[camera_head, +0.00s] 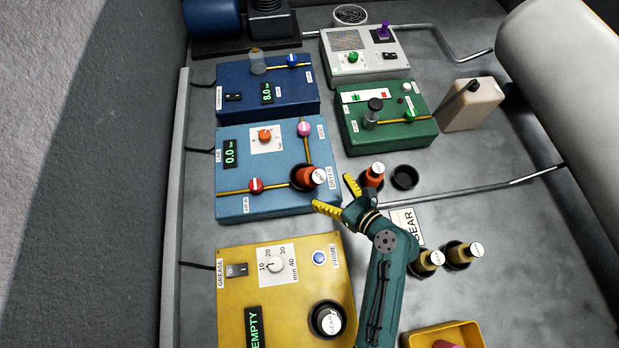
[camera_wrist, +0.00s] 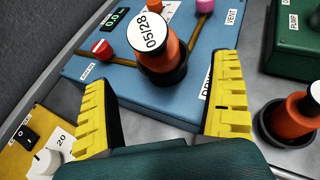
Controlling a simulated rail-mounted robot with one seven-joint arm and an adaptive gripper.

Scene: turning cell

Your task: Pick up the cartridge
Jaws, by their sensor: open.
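In the wrist view this cartridge (camera_wrist: 163,54) has a cap marked 05/28. My gripper (camera_head: 331,189) is open, with its yellow fingers toward this cartridge. In the wrist view the cartridge is beyond the gap between the fingertips (camera_wrist: 160,80), apart from both. A second orange cartridge (camera_head: 372,175) stands in a black holder on the bench, right of the panel.
The yellow grease panel (camera_head: 235,290) holds a capped GEAR cartridge (camera_head: 328,320). An empty black holder (camera_head: 405,177) is near the second orange cartridge. Green (camera_head: 400,139) and dark-blue (camera_head: 235,108) panels stand behind. A yellow bin (camera_head: 417,340) is at front right.

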